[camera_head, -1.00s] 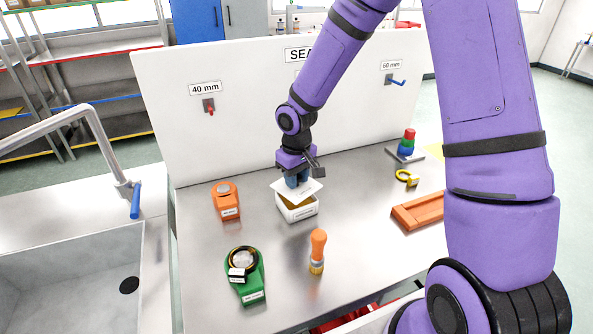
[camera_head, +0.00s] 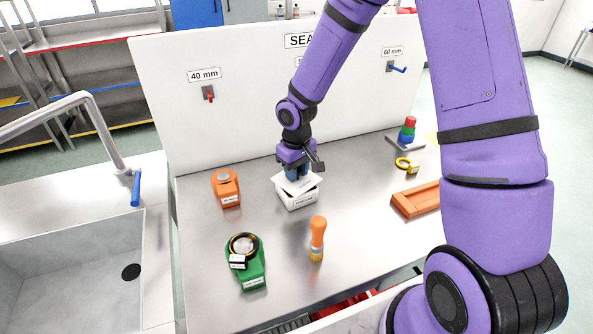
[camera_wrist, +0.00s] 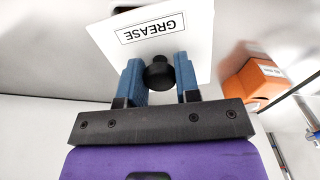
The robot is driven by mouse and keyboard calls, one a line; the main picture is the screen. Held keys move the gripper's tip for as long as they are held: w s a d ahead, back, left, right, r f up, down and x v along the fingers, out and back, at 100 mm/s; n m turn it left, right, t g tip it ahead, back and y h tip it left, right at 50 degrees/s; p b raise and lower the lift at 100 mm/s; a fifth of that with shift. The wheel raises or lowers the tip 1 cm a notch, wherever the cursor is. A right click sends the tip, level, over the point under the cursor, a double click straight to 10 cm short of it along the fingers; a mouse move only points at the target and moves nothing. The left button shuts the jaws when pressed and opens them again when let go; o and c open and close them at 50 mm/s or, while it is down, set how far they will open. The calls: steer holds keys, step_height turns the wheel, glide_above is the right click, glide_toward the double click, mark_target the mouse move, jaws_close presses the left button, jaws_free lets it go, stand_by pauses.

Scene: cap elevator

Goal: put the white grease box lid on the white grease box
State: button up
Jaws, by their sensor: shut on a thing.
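The white grease box (camera_head: 298,200) stands on the metal bench below my gripper. The white grease box lid (camera_head: 306,183) is over the top of the box, tilted and turned a little against its rim; I cannot tell whether it touches the rim all round. My gripper (camera_head: 297,176) is shut on the lid's dark round knob (camera_wrist: 159,74), which sits between the blue fingers in the wrist view. The lid (camera_wrist: 150,30) shows its GREASE label there.
An orange block (camera_head: 226,188) stands left of the box, a green holder with a ring (camera_head: 250,262) front left, and an orange-handled brush (camera_head: 317,238) in front. An orange tray (camera_head: 415,199) and a yellow ring tool (camera_head: 405,164) lie right. A white panel (camera_head: 240,110) rises behind.

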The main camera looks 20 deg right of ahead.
steer(key=shift+f, duration=0.25)
steer(key=o, duration=1)
step_height(320, 180, up, 11)
steer(key=shift+f, duration=0.1)
stand_by(0.4)
steer(key=s+d+r+m+t+h, duration=0.15)
steer(key=s+d+r, duration=0.25)
steer(key=s+r, duration=0.9)
steer(key=s+d+r+t, duration=0.1)
steer(key=s+r, duration=0.2)
steer(key=s, duration=0.1)
steer(key=s+d+r+m+t+y, duration=0.1)
steer(key=s+r, duration=0.2)
steer(key=s, duration=0.2)
steer(key=s+d+r+m+t, duration=0.1)
steer(key=s+r, duration=0.1)
steer(key=s, duration=0.3)
steer(key=shift+r+t+y, duration=0.25)
steer(key=shift+r+t, duration=0.1)
steer(key=shift+r, duration=0.05)
